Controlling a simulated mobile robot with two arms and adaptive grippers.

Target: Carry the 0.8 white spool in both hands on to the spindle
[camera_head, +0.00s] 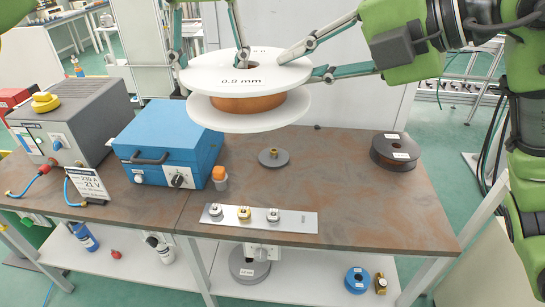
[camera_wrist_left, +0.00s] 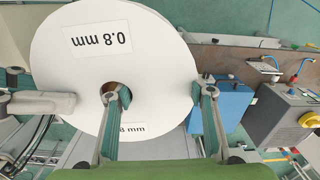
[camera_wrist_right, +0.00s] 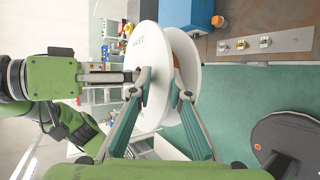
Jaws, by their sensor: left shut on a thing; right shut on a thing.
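The white spool (camera_head: 250,115) labelled 0.8 mm, wound with copper-coloured wire, hangs level in the air above the table. My left gripper (camera_head: 207,62) is shut on its flange at the back left; the left wrist view shows one finger at the hub hole of the spool (camera_wrist_left: 160,45) and one outside the rim. My right gripper (camera_head: 300,62) is shut on the right side; the spool (camera_wrist_right: 150,50) stands between its fingers in the right wrist view. The spindle (camera_head: 273,157), a small grey disc with a short post, is on the table below the spool, apart from it.
A blue box (camera_head: 170,140) and a grey power unit (camera_head: 75,115) stand on the left. A dark spool (camera_head: 395,150) lies at the right. A metal strip with small fittings (camera_head: 258,219) lies along the front edge. The table between spindle and dark spool is clear.

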